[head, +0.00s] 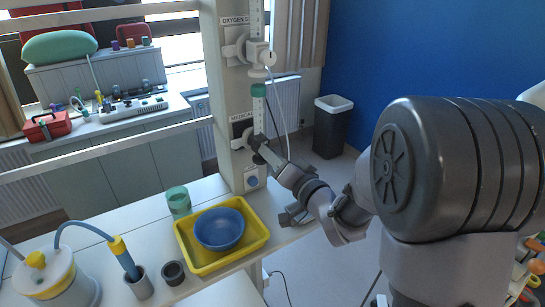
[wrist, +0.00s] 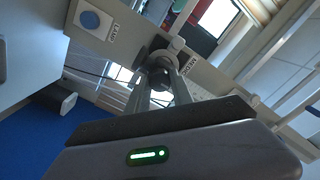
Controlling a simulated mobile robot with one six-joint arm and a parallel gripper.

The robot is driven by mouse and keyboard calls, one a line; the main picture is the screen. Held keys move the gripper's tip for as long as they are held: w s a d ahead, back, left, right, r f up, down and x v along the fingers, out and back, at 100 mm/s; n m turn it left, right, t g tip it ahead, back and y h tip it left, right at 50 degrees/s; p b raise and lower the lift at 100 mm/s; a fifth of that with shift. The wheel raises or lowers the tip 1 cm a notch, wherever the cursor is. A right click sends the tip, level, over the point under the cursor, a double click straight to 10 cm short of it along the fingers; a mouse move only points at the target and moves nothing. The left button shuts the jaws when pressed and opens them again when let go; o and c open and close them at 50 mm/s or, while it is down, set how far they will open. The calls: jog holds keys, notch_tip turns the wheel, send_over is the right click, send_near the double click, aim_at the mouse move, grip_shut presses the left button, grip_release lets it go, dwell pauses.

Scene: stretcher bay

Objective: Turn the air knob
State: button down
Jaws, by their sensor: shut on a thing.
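The air knob (wrist: 160,62) is a dark round piece on the post's medical air fitting, below a label that reads partly "MEDIC". In the wrist view my gripper (wrist: 162,80) is shut on it, with a finger on each side. In the head view my gripper (head: 260,147) reaches the fitting from the lower right, and my fingers hide most of the knob. A flow tube with a green cap (head: 258,91) stands above it. The knob's turn angle cannot be told.
The oxygen fitting (head: 262,56) sits higher on the same post, with a thin hose hanging near my gripper. A blue lamp button (head: 252,181) is just below. A yellow tray (head: 188,240) with a blue bowl (head: 219,228) and a green cup (head: 178,201) stand on the counter.

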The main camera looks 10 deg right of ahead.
jog(key=shift+f+b, duration=0.1)
jog(key=shift+b, duration=0.2)
jog(key=shift+a+n+b, duration=0.1)
jog(key=shift+n+b, duration=9.75)
jog(key=shift+n, duration=1.95)
jog(key=c, duration=1.1)
grip_release()
